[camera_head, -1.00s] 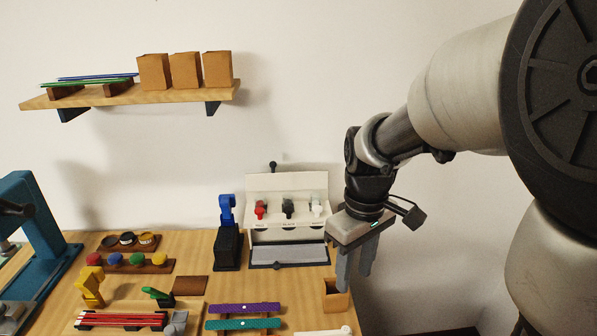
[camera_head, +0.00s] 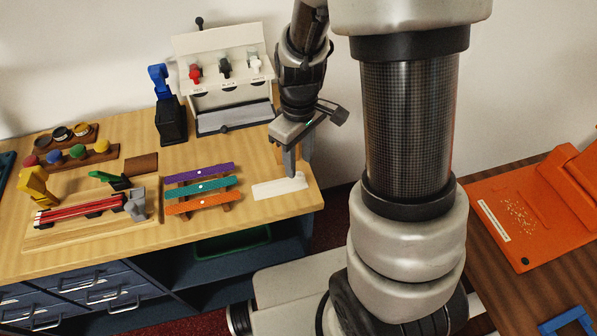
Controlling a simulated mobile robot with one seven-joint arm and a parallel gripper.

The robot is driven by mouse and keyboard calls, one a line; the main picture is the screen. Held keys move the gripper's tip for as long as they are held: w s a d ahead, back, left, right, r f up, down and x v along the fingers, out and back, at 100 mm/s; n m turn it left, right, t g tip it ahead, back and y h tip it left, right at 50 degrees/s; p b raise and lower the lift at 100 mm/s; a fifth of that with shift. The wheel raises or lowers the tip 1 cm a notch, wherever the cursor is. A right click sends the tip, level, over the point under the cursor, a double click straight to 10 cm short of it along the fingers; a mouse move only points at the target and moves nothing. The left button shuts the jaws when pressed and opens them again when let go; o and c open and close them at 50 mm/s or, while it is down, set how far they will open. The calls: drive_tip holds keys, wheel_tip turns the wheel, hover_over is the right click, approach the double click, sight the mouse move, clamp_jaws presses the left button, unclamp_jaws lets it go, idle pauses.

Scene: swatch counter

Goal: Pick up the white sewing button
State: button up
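I cannot single out a loose white sewing button. Small pale dots show on the purple strip (camera_head: 218,167), the teal strip (camera_head: 215,184) and the orange strip (camera_head: 215,201), too small to identify. A white-fronted dispenser (camera_head: 185,45) at the back carries a red, a black and a white fitting (camera_head: 254,62). My gripper (camera_head: 297,171) points down over the counter's right end, just behind a white bar (camera_head: 268,189). Its two fingers look apart, with nothing visible between them.
The wooden counter (camera_head: 95,260) holds a blue-and-black device (camera_head: 168,105), colored knobs on a rack (camera_head: 77,152) and red rods (camera_head: 80,211). A brown table at right bears an orange tray (camera_head: 497,256). Bare counter lies front left.

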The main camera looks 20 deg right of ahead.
sight(299, 174)
drive_tip(key=shift+w+d+f, duration=0.1)
drive_tip(key=shift+w+f, duration=0.05)
drive_tip(key=shift+f, duration=1.6)
drive_tip(key=shift+f, duration=0.15)
clamp_jaws()
